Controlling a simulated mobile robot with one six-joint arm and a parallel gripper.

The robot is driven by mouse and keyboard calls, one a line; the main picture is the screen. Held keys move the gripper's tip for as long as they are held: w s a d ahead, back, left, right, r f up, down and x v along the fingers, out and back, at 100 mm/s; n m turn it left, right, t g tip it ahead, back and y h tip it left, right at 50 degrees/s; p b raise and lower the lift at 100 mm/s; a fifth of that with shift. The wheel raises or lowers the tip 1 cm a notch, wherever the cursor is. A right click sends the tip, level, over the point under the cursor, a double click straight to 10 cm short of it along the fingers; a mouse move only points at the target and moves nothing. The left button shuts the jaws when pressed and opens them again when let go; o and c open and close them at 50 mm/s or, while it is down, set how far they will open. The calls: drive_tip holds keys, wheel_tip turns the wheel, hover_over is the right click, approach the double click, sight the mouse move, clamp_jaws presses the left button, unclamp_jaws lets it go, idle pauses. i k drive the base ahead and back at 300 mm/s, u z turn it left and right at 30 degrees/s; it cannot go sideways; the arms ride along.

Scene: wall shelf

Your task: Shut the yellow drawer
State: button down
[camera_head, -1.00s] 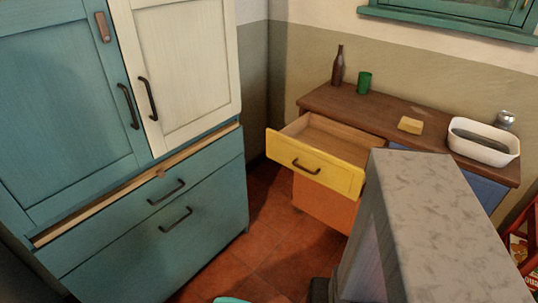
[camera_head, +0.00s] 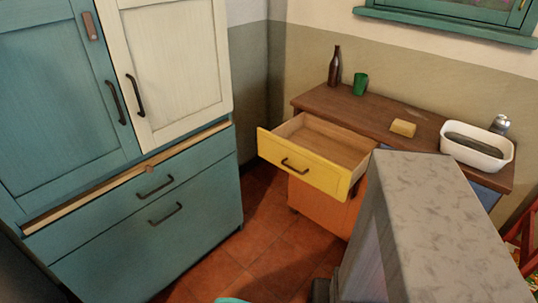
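The yellow drawer (camera_head: 304,167) is pulled out of the wooden-topped sideboard (camera_head: 390,110) on the right. Its light wood inside looks empty from here. Its front has a dark bar handle (camera_head: 295,166) and faces down and left in the picture. An orange cabinet front (camera_head: 322,206) is just below it. The grey column in the foreground hides the sideboard's right lower part. My gripper is not in view, so its place relative to the drawer does not show.
A teal cabinet (camera_head: 150,225) with a cream door (camera_head: 172,70) stands on the left. Tiled floor (camera_head: 265,235) lies free between it and the sideboard. A brown bottle (camera_head: 335,66), green cup (camera_head: 361,84), yellow block (camera_head: 403,128) and white basin (camera_head: 478,145) stand on the sideboard top.

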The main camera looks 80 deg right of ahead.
sight(331, 157)
drive_tip(key=k, duration=0.35)
drive_tip(key=z, duration=0.85)
drive_tip(key=i, duration=0.6)
drive_tip(key=u, duration=0.3)
drive_tip(key=k, duration=0.6)
drive_tip(key=z, duration=0.05)
